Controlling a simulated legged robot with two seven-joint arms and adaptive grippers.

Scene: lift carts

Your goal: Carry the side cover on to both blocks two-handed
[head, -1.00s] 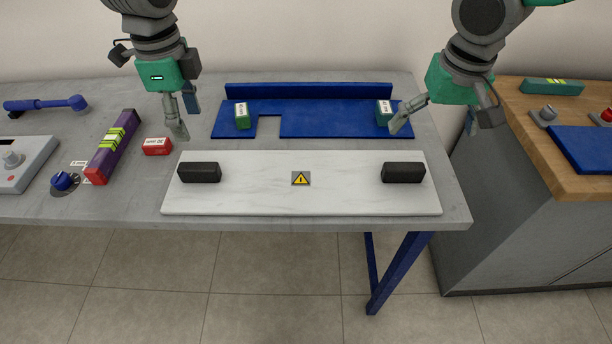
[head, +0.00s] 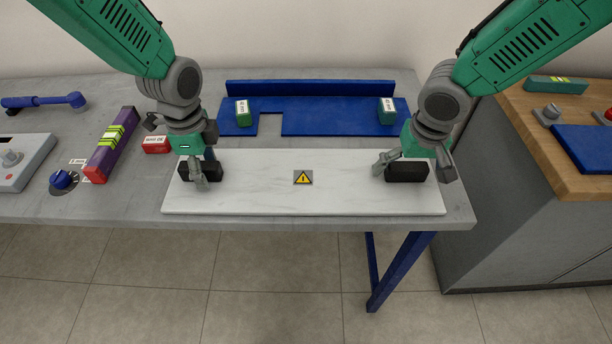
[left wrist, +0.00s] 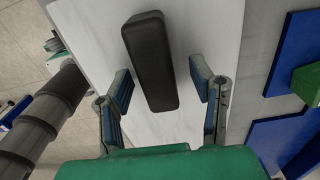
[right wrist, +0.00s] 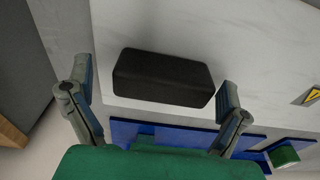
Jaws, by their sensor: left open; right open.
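The side cover (head: 300,200) is a pale marbled panel with a yellow warning label (head: 303,177), lying flat at the table's front edge. It has a black handle near each end. My left gripper (head: 201,172) is open over the left handle (left wrist: 152,62), whose near end lies between the fingers in the left wrist view. My right gripper (head: 412,166) is open at the right handle (right wrist: 162,78), which spans most of the gap between its fingers. Two green blocks, left (head: 243,113) and right (head: 386,111), stand on the blue fixture behind the cover.
The blue fixture (head: 330,119) has a raised back rail. Left of the cover are a red block (head: 156,145), a purple bar (head: 110,145), a blue knob (head: 62,180) and a grey box (head: 22,160). A wooden-topped cabinet (head: 545,125) stands at right.

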